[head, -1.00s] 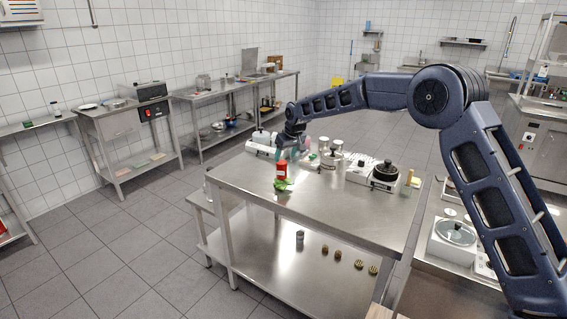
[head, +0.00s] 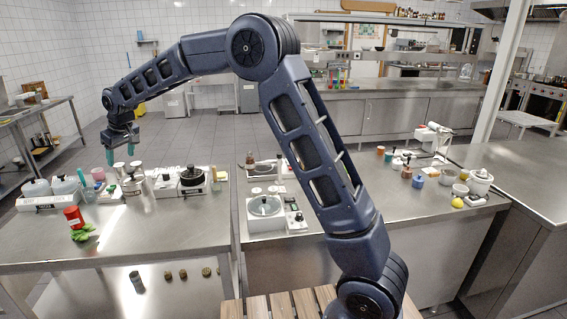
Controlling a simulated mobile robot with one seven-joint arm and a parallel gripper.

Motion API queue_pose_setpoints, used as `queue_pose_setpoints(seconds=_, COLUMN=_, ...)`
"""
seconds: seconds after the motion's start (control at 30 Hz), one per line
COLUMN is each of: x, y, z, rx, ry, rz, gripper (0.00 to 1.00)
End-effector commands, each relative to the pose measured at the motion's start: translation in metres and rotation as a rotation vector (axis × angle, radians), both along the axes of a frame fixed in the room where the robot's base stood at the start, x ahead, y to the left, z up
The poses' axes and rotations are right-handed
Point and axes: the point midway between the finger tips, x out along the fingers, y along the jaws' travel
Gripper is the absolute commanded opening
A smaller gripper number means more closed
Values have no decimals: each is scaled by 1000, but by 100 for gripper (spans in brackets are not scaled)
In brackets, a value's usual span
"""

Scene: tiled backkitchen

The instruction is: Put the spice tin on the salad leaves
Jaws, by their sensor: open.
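A red tin (head: 73,217), which looks like the spice tin, stands upright at the left of the near steel table. The green salad leaves (head: 83,234) show under its lower front edge and to its right. The tin appears to rest on them, though its base is partly hidden. My gripper (head: 120,153) hangs above the back of this table, up and to the right of the tin and clear of it. Its teal fingers are apart with nothing between them.
Behind the tin are a white bottle holder (head: 42,201) and metal pots (head: 132,184). A burner with a dark pot (head: 191,176) stands to their right. A kitchen scale (head: 265,212) sits on the counter right of a narrow gap. The near table's front middle is bare.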

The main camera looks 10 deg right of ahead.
Motion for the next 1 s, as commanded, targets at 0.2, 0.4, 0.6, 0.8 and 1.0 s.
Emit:
queue_pose_setpoints(seconds=0.2, x=22, y=-117, z=49, rx=-6, ry=-11, rz=-128, gripper=63)
queue_pose_setpoints(seconds=0.4, x=21, y=-221, z=80, rx=-10, ry=-17, rz=-244, gripper=63)
queue_pose_setpoints(seconds=0.6, x=4, y=-321, z=101, rx=-13, ry=-19, rz=-363, gripper=63)
queue_pose_setpoints(seconds=0.8, x=-29, y=-411, z=111, rx=-14, ry=-20, rz=-482, gripper=63)
queue_pose_setpoints(seconds=1.0, x=-74, y=-492, z=111, rx=-11, ry=-18, rz=-602, gripper=63)
